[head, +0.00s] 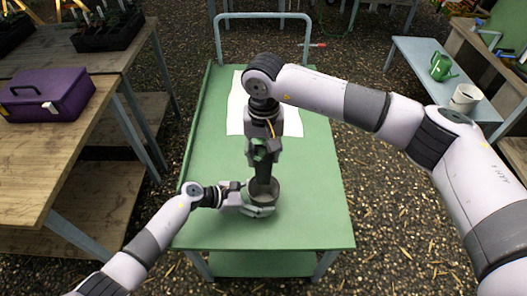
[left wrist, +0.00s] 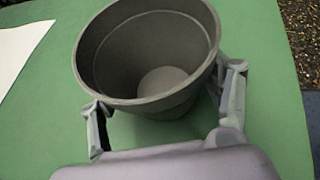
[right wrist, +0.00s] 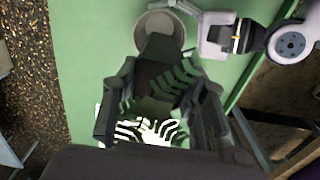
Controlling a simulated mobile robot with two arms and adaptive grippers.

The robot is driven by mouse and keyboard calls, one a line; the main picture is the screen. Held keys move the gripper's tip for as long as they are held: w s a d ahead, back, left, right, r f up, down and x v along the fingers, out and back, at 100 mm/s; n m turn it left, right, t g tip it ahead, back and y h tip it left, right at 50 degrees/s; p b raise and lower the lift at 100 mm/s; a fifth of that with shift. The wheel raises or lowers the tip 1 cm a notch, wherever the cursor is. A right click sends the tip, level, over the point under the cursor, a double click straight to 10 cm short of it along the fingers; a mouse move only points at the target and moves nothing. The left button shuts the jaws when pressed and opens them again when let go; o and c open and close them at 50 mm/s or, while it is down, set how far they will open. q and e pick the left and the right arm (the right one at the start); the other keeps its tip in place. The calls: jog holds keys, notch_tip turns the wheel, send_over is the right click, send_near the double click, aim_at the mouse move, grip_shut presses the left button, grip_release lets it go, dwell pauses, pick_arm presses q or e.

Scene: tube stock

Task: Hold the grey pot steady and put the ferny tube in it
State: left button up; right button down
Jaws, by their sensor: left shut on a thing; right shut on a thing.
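The grey pot (head: 262,196) stands upright on the green cart's near half. It also shows in the left wrist view (left wrist: 150,55), where its inside is empty. My left gripper (head: 250,207) is shut on the pot, with one finger on each side below the rim. My right gripper (head: 264,152) is shut on the ferny tube (head: 263,172), a dark tube held roughly upright over the pot.
The green cart top (head: 310,215) is mostly clear, with a white sheet (head: 290,122) behind the pot. A wooden bench with a purple box (head: 50,98) stands left. A green watering can (head: 442,66) and a white pot (head: 465,97) stand on a bench right.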

aim_at(264, 183)
jog(key=shift+f, duration=6.55)
jog(key=c, duration=0.9)
grip_release()
jog(key=shift+f, duration=0.15)
notch_tip(264, 183, up, 12)
jog(key=shift+r, duration=0.1)
pick_arm(q)
jog(key=o, duration=0.9)
jog(key=shift+o, duration=0.2)
